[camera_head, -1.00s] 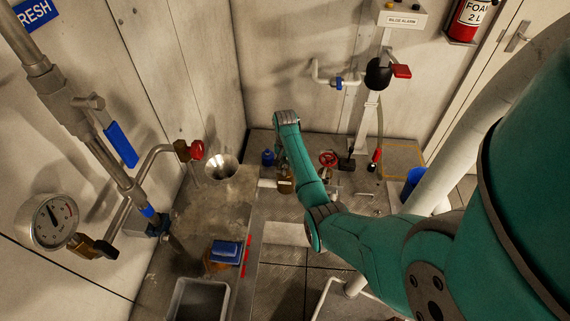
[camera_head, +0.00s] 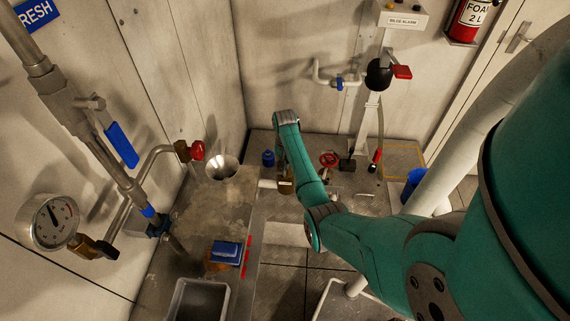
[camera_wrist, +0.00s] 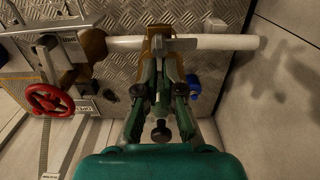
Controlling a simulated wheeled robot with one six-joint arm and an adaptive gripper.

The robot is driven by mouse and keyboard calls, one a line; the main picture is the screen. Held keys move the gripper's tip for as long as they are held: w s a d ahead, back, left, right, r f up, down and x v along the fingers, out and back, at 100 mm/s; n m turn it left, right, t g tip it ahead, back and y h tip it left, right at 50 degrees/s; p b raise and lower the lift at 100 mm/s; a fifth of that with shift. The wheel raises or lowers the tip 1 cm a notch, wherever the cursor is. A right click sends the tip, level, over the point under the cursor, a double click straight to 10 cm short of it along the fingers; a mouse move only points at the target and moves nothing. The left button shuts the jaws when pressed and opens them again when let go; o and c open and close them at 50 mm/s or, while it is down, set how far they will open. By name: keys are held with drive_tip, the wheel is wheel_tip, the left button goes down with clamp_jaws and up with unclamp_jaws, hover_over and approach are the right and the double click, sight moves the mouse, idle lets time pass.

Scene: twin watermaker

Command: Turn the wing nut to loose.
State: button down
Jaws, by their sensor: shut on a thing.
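In the wrist view a brass fitting (camera_wrist: 160,32) sits on a horizontal white pipe (camera_wrist: 220,42). My gripper (camera_wrist: 159,76) is at the near side of this fitting, with its green fingers closed in around a small part there. The wing nut cannot be made out clearly; it appears to be between the fingertips, mostly hidden by them. In the head view the brass fitting (camera_head: 286,187) shows partly beside my arm, and my fingertips are hidden behind the arm.
A red handwheel (camera_head: 328,159) stands right of my arm and also shows in the wrist view (camera_wrist: 50,100). A blue bottle (camera_head: 268,158) stands close on the other side. A funnel (camera_head: 222,167), blue sponge-like block (camera_head: 226,249) and grey bin (camera_head: 198,301) are at left.

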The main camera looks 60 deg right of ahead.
drive_tip(key=shift+a+f, duration=0.2)
drive_tip(key=c, duration=1.3)
unclamp_jaws()
drive_tip(key=shift+r, duration=0.1)
drive_tip(key=shift+d, duration=0.1)
drive_tip(key=shift+r, duration=0.65)
wheel_tip(320, 180, up, 11)
drive_tip(key=shift+f, duration=0.15)
